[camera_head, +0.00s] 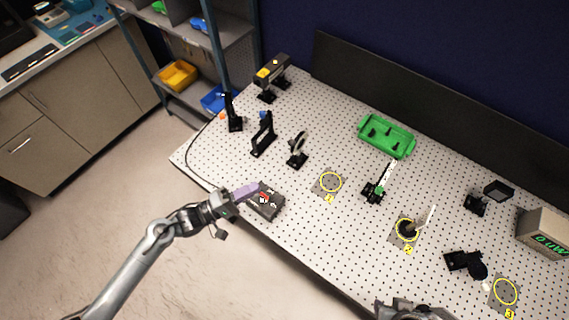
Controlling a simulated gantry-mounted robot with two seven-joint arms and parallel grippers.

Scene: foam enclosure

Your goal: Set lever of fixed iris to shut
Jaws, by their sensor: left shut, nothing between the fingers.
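I cannot tell for sure which mounted part is the fixed iris. A dark round part with a pale stick, perhaps its lever, (407,229) stands at the yellow ring marked 2. A black mount with a white and green upright piece (378,187) stands behind it, to the left. A black mount with a round disc (299,147) stands further left. My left gripper (248,190) is shut and empty, its lavender fingers at the dark box's left edge; contact is unclear. My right gripper (405,306) shows only partly at the bottom edge; its fingers cannot be made out.
The dark box (266,203) with red marks sits at the perforated table's front edge. A green tray (387,136) lies at the back. Yellow rings 1 (330,182) and 3 (505,291) look empty. A display box (545,234) stands at the right.

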